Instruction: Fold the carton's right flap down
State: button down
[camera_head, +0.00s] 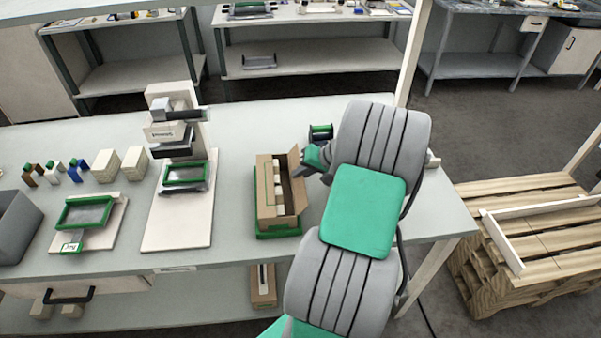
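The open brown carton (266,204) stands on a green base (279,234) on the table, left of my arm. Several pale items (279,190) stand in a row inside it. Its right flap (297,188) stands up along the right side. My gripper (302,173) is at the far part of this flap, on its right side, with its dark tip touching or very close to it. My arm comes in from the lower right. The fingers are too small to tell whether they are open or shut.
A black and green spool-like object (321,132) stands just behind my gripper. A press-like station (178,150) on a pale board is left of the carton. A green-framed tray (88,212) and small blocks (105,165) are farther left. A wooden pallet (530,240) is on the right.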

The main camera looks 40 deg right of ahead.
jog(key=shift+w, duration=0.1)
dwell(0.7)
jog(key=g+h+b, duration=0.1)
jog(key=a+g+h+b, duration=0.1)
jog(key=b, duration=0.1)
jog(key=w+a+n+g+h+b, duration=0.1)
jog(key=h, duration=0.1)
jog(key=shift+w+r+b, duration=0.1)
jog(key=shift+r+b, duration=0.15)
jog(key=shift+b, duration=0.1)
jog(key=shift+w+a+f+n+g+h+p, duration=0.3)
jog(key=shift+a+n+g+h+p, duration=0.2)
jog(key=shift+g+h, duration=0.95)
jog(key=shift+w+a+f+n+g+h+p, duration=0.2)
jog(key=shift+w+a+n+g+h+p, duration=0.45)
jog(key=shift+h, duration=1.45)
jog(key=shift+w+a+f+n+g+h+p, duration=0.1)
jog(key=shift+a+f+n+g+h+p, duration=0.25)
jog(key=shift+g+h, duration=1.2)
jog(key=shift+t+h, duration=0.25)
jog(key=shift+h, duration=0.05)
jog(key=c, duration=1.6)
grip_release()
jog(key=shift+c, duration=0.2)
